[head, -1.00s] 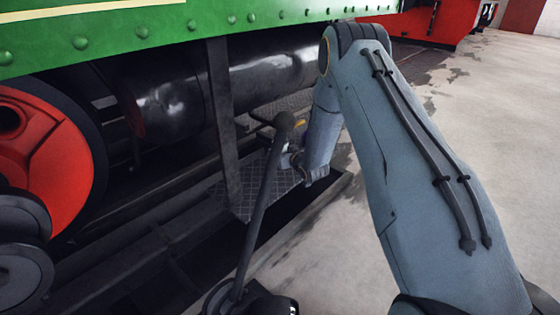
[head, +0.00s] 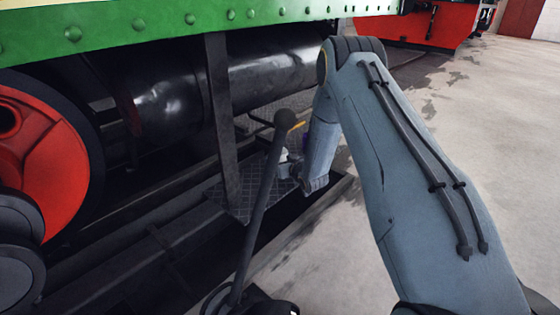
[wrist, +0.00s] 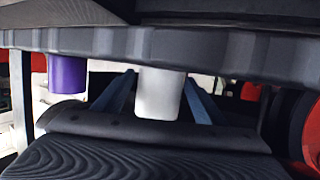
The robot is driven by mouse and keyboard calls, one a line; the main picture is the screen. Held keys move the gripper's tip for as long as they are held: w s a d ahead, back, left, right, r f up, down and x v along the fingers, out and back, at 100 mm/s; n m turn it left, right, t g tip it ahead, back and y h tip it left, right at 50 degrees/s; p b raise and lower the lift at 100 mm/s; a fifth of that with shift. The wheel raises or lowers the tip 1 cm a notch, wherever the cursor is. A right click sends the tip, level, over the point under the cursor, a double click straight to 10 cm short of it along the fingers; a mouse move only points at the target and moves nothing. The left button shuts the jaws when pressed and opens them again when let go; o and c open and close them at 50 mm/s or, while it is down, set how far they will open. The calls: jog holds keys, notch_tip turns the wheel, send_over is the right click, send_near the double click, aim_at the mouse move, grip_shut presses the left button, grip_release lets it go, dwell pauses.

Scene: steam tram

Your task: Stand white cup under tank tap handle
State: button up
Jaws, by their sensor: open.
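The white cup (wrist: 160,94) shows in the middle of the wrist view, its upper end cut off by a dark bar. My gripper (wrist: 160,82) is open, with a blue-grey finger on either side of the cup. I cannot tell whether the fingers touch it. In the head view a small pale shape, probably the white cup (head: 283,156), shows beside my arm's end, partly behind a dark lever. A small yellow piece (head: 298,126) is just above it; I cannot tell whether it is the tap handle. The tank (head: 180,105) is a black cylinder under the green side.
A purple cup (wrist: 67,74) is left of the white cup in the wrist view. A dark bar (wrist: 160,46) crosses above both. In the head view a dark upright post (head: 222,120) and the lever (head: 262,205) stand left of my gripper. Open paving (head: 480,130) lies right.

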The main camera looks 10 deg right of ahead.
jog(key=shift+r, duration=0.2)
jog(key=p+v, duration=0.5)
jog(key=v, duration=0.7)
